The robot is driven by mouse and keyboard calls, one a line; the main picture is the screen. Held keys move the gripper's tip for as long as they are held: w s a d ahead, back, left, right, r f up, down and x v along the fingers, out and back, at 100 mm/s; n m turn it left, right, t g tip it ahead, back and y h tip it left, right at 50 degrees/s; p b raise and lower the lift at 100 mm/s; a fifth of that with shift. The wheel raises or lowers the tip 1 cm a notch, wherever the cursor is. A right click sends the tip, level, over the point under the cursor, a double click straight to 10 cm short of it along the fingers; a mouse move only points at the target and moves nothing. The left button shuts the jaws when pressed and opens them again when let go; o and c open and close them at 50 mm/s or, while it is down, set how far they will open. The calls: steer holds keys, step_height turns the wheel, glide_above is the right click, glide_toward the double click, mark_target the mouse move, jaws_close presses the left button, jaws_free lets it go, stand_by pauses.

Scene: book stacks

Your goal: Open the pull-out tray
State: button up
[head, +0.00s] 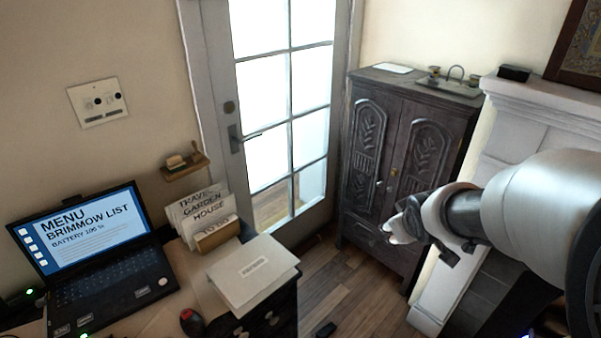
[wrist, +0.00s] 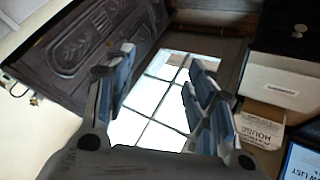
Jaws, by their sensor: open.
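No part is plainly marked as the pull-out tray. A dark drawer unit (head: 270,322) with round knobs stands under the desk's right end, and the carved dark cabinet (head: 376,150) has a low drawer front (head: 368,238); both look shut. My gripper (head: 412,228) is at the right in the head view, in front of the cabinet in the picture, and touches nothing that I can see. In the wrist view its two fingers (wrist: 160,68) are spread with nothing between them. The cabinet also shows in the wrist view (wrist: 95,40), at upper left.
A glazed door (head: 238,138) stands behind. A white mantelpiece (head: 530,125) is at the right. Wooden floor (head: 350,285) lies open between desk and cabinet.

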mark_target(275, 321)
steer(key=w+a+f+n+t+y, duration=0.1)
steer(key=w+f+n+y, duration=0.15)
steer(key=w+f, duration=0.6)
steer(key=w+a+f+n+y, duration=0.1)
steer(key=a+f+n, duration=0.1)
steer(key=f, duration=0.5)
steer(key=w+a+f+n+t+y, duration=0.1)
steer(key=a+f+y, duration=0.1)
steer(key=f, duration=0.6)
steer(key=w+a+f+n+y, duration=0.1)
steer(key=a+f+n, duration=0.15)
steer(key=f, duration=0.45)
steer(key=s+a+f+t+y+b, duration=0.1)
steer(key=s+a+f+y, duration=0.4)
steer(key=s+f, duration=0.5)
steer(key=s+a+f+t+y+b, duration=0.1)
steer(key=s+a+f+y, duration=0.2)
steer(key=s+a+f, duration=0.65)
steer(key=b+x, duration=0.1)
steer(key=x, duration=0.3)
steer(key=r+b+x, duration=0.1)
steer(key=x, duration=0.3)
steer(key=b+x, duration=0.2)
steer(key=x, duration=0.2)
steer(key=shift+w+r, duration=0.25)
steer(key=shift+w, duration=0.1)
